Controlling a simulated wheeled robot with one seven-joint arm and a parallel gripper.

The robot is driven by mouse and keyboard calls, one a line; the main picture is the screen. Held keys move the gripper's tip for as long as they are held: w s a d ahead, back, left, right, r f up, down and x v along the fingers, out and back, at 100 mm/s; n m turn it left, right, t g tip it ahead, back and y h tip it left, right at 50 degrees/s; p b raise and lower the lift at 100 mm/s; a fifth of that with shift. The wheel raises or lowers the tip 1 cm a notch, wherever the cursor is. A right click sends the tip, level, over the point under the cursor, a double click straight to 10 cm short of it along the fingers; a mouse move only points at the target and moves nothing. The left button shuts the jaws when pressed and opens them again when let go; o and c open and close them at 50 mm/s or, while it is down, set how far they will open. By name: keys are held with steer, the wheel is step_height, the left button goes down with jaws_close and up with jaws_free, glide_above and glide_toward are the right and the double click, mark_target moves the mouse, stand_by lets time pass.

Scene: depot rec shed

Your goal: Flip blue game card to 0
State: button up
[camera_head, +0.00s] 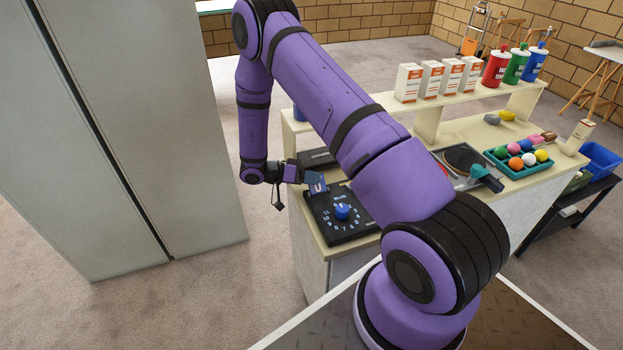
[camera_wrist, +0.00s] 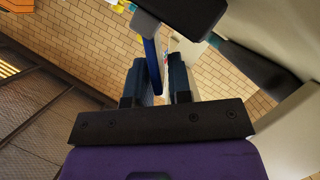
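A black board marked BLUE (camera_head: 333,233) lies on the near left end of the counter, with a blue knob (camera_head: 342,212) ringed by numbers. A blue card (camera_head: 318,185) stands up at the board's back left corner and bears a white mark like a U or part of a 0. My gripper (camera_head: 300,176) is at the card's left edge. In the wrist view, the blue card (camera_wrist: 152,66) shows edge-on between my gripper's fingers (camera_wrist: 160,82), nearer the left finger. A light gap shows between the card and the right finger, so the gripper looks open around it.
Another black board (camera_head: 318,158) lies just behind. My arm crosses above the counter (camera_head: 430,127) and hides part of it. To the right are a turntable-like device (camera_head: 463,160) and a teal tray (camera_head: 519,169) of coloured balls. Boxes and bottles (camera_head: 518,65) stand on the raised shelf. A tall grey cabinet (camera_head: 190,130) stands left.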

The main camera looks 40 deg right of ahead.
steer(key=v, duration=1)
steer(key=shift+w+a, duration=0.15)
steer(key=shift+a, duration=0.2)
steer(key=shift+r, duration=0.15)
